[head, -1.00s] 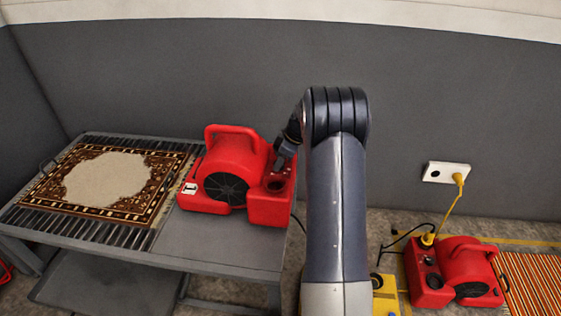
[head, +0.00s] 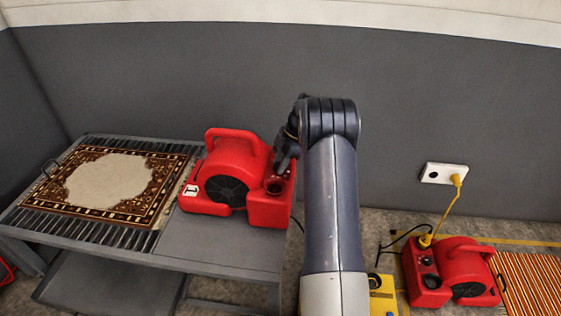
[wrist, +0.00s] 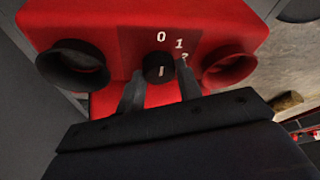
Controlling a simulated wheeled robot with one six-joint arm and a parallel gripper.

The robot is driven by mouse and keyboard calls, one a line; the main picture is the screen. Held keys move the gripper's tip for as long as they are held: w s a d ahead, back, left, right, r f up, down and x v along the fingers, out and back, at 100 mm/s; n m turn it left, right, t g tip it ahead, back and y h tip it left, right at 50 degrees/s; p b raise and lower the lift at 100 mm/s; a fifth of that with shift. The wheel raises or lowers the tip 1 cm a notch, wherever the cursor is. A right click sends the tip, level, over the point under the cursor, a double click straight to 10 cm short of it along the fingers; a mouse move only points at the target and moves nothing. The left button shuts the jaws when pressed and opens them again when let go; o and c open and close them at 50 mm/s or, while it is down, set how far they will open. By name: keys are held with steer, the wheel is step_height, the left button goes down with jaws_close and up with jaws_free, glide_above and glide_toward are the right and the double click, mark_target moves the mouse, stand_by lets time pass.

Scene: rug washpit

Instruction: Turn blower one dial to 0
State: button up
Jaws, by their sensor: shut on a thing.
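Blower one (head: 235,168), red with a white "1" label, stands on the grey cart. A short white mark shows on the dial, pointing roughly up and down the picture, in line with the 0. My gripper (wrist: 160,74) is shut on the dial, one finger on each side. In the head view my gripper (head: 283,161) is at the blower's right end and hides the dial.
A patterned rug (head: 110,180) lies on the left of the cart (head: 225,245). A second red blower (head: 465,265) stands on the floor at right, its yellow plug cable running to a wall socket (head: 444,173). A grey wall is behind.

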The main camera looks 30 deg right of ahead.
stand_by(0.3)
steer(key=o, duration=1)
steer(key=shift+c, duration=0.2)
steer(key=p+v, duration=0.2)
steer(key=v, duration=0.8)
steer(key=shift+r+p, duration=0.35)
steer(key=shift+r, duration=0.05)
steer(key=shift+d+f, duration=0.1)
steer(key=b+x, duration=0.2)
steer(key=x, duration=0.8)
steer(key=shift+f+b, duration=0.35)
steer(key=shift+b, duration=0.05)
